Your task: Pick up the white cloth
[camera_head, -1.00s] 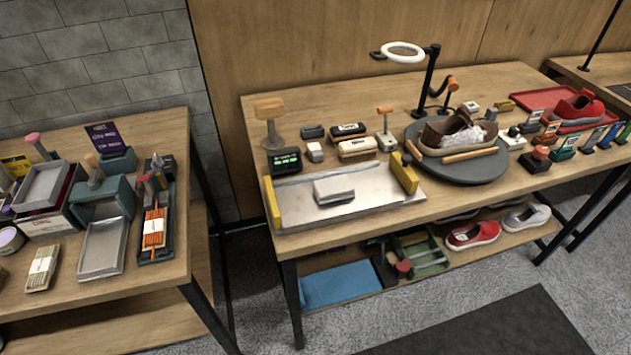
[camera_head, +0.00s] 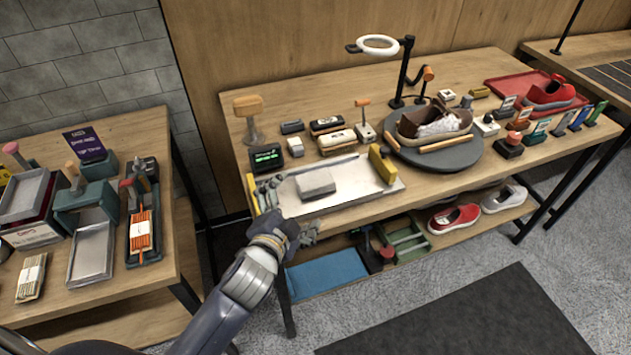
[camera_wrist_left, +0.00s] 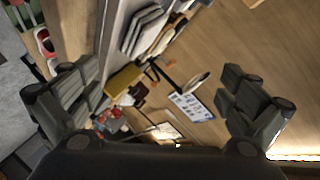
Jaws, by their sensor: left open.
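The white cloth (camera_head: 316,183) is a small folded, light grey-white pad lying flat on the metal tray (camera_head: 350,194) on the middle table. The tray has yellow end blocks. In the left wrist view a pale folded stack (camera_wrist_left: 146,30), seemingly the cloth, shows near the top, beyond the fingers. My left gripper (camera_head: 288,213) is over the tray's front left corner, left of the cloth and apart from it. Its fingers are spread wide in the left wrist view (camera_wrist_left: 165,100), with nothing between them. My right gripper is not in view.
Behind the tray stand a green-lit box (camera_head: 267,157), brushes (camera_head: 337,139) and small blocks. A round dark turntable (camera_head: 462,158) with a brown shoe is to the right. A lower shelf holds a blue towel (camera_head: 327,271) and shoes. A side table (camera_head: 60,278) stands left.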

